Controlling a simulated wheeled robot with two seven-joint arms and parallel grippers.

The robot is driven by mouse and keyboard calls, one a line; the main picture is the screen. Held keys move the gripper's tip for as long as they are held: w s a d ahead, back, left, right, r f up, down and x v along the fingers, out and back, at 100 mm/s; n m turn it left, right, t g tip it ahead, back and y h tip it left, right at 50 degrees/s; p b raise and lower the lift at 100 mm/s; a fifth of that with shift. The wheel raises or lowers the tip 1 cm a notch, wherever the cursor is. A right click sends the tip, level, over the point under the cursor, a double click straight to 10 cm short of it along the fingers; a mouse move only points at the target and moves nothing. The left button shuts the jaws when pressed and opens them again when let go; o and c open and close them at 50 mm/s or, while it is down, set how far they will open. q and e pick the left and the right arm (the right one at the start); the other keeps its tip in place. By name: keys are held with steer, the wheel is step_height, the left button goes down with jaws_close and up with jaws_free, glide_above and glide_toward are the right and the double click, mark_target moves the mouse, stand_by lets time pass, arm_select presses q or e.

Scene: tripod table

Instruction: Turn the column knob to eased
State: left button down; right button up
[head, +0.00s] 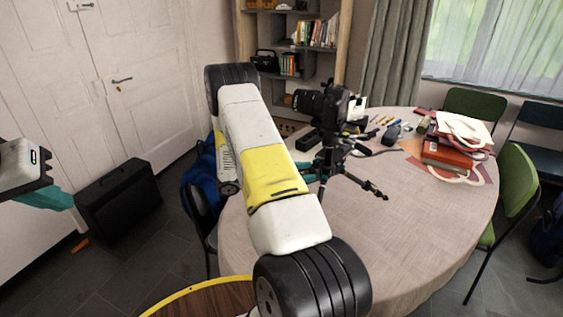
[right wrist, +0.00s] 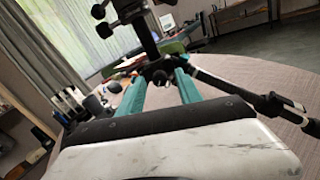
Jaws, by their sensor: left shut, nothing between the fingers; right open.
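The black camera (head: 325,103) sits on a black tripod (head: 347,165) that stands on the round table. The right wrist view shows the tripod's column (right wrist: 142,32) with a small dark knob (right wrist: 158,77) low on it. My right gripper (right wrist: 159,84) is open, its two teal fingers on either side of the knob; I cannot tell whether they touch it. In the head view my right arm hides most of that gripper and part of the tripod. My left gripper (head: 62,200) is shut and empty at the far left, away from the table.
The round table (head: 430,235) has a light cloth. Red books and papers (head: 445,155) lie at its right, with small items (head: 385,122) at the back. Green chairs (head: 518,190) stand on the right. A tripod leg (right wrist: 230,85) reaches right beside my right gripper.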

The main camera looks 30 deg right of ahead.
steer(key=shift+c, duration=0.2)
jaws_close()
steer(key=shift+n, duration=0.4)
steer(key=n, duration=1.6)
steer(key=shift+n, duration=0.4)
stand_by(0.3)
